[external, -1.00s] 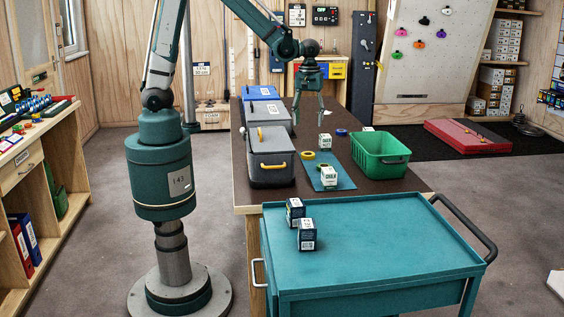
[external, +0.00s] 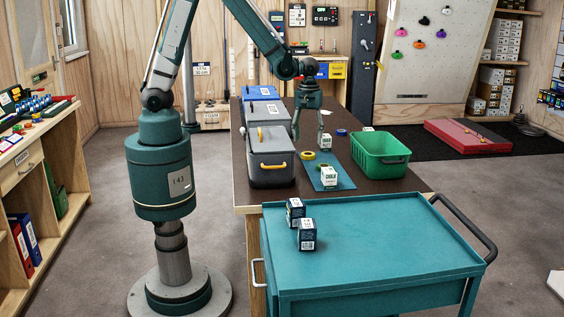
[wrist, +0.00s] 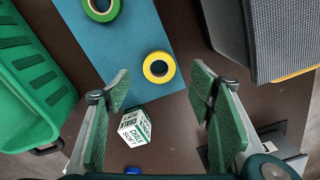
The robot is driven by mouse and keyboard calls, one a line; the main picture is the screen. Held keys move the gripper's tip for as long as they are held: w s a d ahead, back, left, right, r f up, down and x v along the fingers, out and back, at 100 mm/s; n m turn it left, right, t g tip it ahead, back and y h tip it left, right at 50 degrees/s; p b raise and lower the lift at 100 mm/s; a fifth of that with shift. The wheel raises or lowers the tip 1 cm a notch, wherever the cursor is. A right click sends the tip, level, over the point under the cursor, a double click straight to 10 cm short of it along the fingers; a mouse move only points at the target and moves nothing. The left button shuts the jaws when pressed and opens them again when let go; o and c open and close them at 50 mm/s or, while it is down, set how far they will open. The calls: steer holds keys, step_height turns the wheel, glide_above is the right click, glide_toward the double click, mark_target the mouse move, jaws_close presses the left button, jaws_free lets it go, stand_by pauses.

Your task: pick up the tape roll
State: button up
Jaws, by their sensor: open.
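A yellow tape roll (external: 309,155) lies flat near the edge of the blue mat (external: 345,182). In the wrist view the yellow roll (wrist: 168,76) lies just beyond my fingertips, roughly centred between them. A green roll (wrist: 113,12) lies on the mat, cut by the top edge of the wrist view. A blue roll (external: 341,132) lies farther back on the table. My gripper (external: 308,140) is open and empty above the table, pointing down, with its fingers spread; it also shows in the wrist view (wrist: 158,85).
A white chalk box (wrist: 134,128) stands near the left finger in the wrist view. A green crate (external: 381,168) is to the right, a grey bin (external: 270,172) to the left. Two dark boxes stand on the teal cart (external: 380,240).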

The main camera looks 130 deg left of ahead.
steer(key=shift+f, duration=0.9)
steer(key=shift+a+f+b, duration=0.1)
steer(key=shift+f+b, duration=0.55)
steer(key=shift+f, duration=1.95)
steer(key=c, duration=0.9)
